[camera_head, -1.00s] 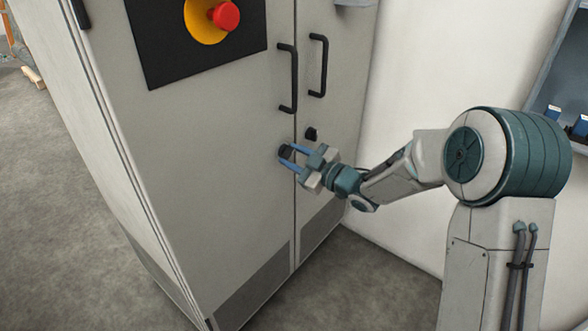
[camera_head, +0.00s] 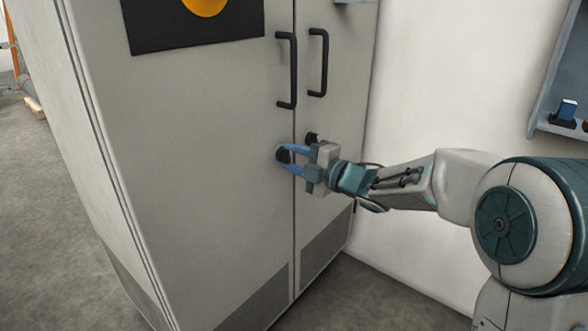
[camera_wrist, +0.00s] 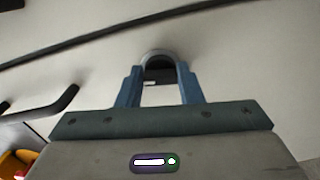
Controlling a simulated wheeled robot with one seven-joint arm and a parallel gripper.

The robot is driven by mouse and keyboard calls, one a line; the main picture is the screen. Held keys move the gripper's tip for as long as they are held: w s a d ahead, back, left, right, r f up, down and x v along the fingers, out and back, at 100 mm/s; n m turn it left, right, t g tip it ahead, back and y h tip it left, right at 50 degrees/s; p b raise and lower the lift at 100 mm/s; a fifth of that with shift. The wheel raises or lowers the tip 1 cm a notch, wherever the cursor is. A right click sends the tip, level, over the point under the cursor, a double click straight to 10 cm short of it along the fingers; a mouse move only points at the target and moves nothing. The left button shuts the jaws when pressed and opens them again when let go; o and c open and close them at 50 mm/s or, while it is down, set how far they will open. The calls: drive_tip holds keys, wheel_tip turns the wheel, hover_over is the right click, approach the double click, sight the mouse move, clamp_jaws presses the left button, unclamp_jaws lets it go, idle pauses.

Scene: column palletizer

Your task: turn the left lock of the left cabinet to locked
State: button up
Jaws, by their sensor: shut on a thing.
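The grey cabinet (camera_head: 200,130) has two doors with a vertical seam between them. Its left lock, a dark round knob (camera_head: 281,155), sits on the left door just left of the seam. My gripper (camera_head: 288,159) has its blue fingers on either side of this knob and is shut on it. In the wrist view the dark knob (camera_wrist: 158,76) shows between the two fingers, with a light ring above it. The right lock (camera_head: 311,138) is a black knob on the right door, partly behind my gripper. The exact angle of the left lock is hard to tell.
Two black vertical handles, the left (camera_head: 287,70) and the right (camera_head: 318,62), stand out above the locks. A black panel with a yellow disc (camera_head: 205,5) is at the upper left. A blue-grey shelf (camera_head: 555,75) hangs at the right.

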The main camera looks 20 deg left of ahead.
drive_tip(key=shift+n+b, duration=0.4)
drive_tip(key=shift+n, duration=0.3)
drive_tip(key=o, duration=1)
drive_tip(key=p+v, duration=0.4)
drive_tip(key=v, duration=1)
drive_tip(key=shift+a, duration=0.1)
